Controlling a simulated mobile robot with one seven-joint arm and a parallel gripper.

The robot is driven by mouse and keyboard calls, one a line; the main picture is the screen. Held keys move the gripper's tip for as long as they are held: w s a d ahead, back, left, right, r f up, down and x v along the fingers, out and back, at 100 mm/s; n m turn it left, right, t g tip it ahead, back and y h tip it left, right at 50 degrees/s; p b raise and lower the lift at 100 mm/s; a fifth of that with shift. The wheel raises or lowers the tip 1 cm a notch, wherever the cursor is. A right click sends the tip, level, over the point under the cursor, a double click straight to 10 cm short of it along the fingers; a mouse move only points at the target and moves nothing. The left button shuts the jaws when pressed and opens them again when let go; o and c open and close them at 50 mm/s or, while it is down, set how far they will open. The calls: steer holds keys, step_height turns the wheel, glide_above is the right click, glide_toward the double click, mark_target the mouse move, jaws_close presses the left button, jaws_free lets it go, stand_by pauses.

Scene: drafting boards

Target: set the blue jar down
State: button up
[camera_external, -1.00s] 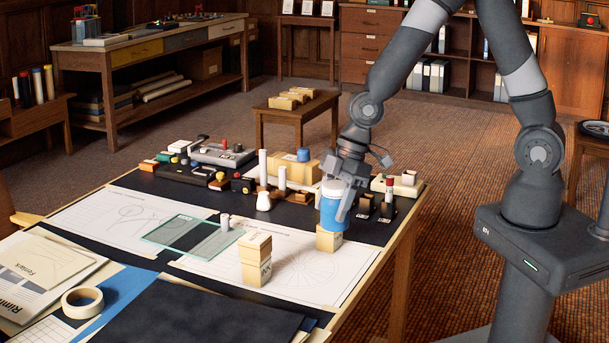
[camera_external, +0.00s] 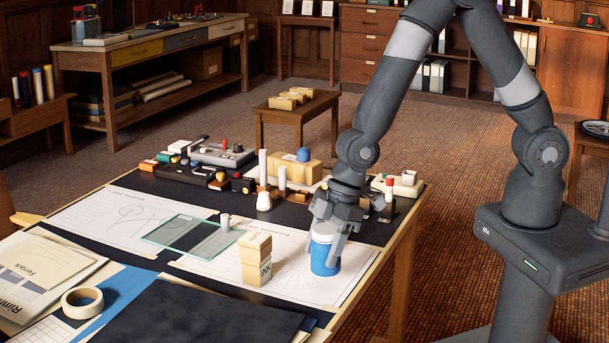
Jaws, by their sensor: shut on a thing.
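The blue jar (camera_external: 323,259) with a pale lid is upright at the right part of the table, over the white drawing sheet (camera_external: 300,290). Its base is at or very near the sheet; I cannot tell for sure that it touches. My gripper (camera_external: 328,234) comes down from above and is shut on the jar, with fingers on its sides. The fingers cover part of the jar's upper body and lid.
A glass plate (camera_external: 190,237) lies farther left. White cylinders (camera_external: 263,168) and small devices crowd the dark strip behind. The sheet in front of the jar is clear.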

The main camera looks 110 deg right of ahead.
mark_target(323, 263)
steer(key=shift+f, duration=1.95)
steer(key=shift+f, duration=0.1)
steer(key=o, duration=1.2)
steer(key=shift+o, duration=0.2)
steer(key=s+r+h, duration=0.1)
steer(key=s+r, duration=0.4)
steer(key=r, duration=0.3)
steer(key=s+r+m, duration=0.1)
steer(key=s+r, duration=0.4)
steer(key=r, duration=0.4)
steer(key=s+r+h, duration=0.1)
steer(key=s+r, duration=0.4)
steer(key=r, duration=0.3)
steer(key=s+a+r+m, duration=0.1)
steer(key=s+r, duration=0.2)
steer(key=s, duration=0.4)
steer(key=s+a+r+m+t, duration=0.1)
steer(key=s+r, duration=0.3)
steer(key=s, duration=0.3)
steer(key=shift+y, duration=0.4)
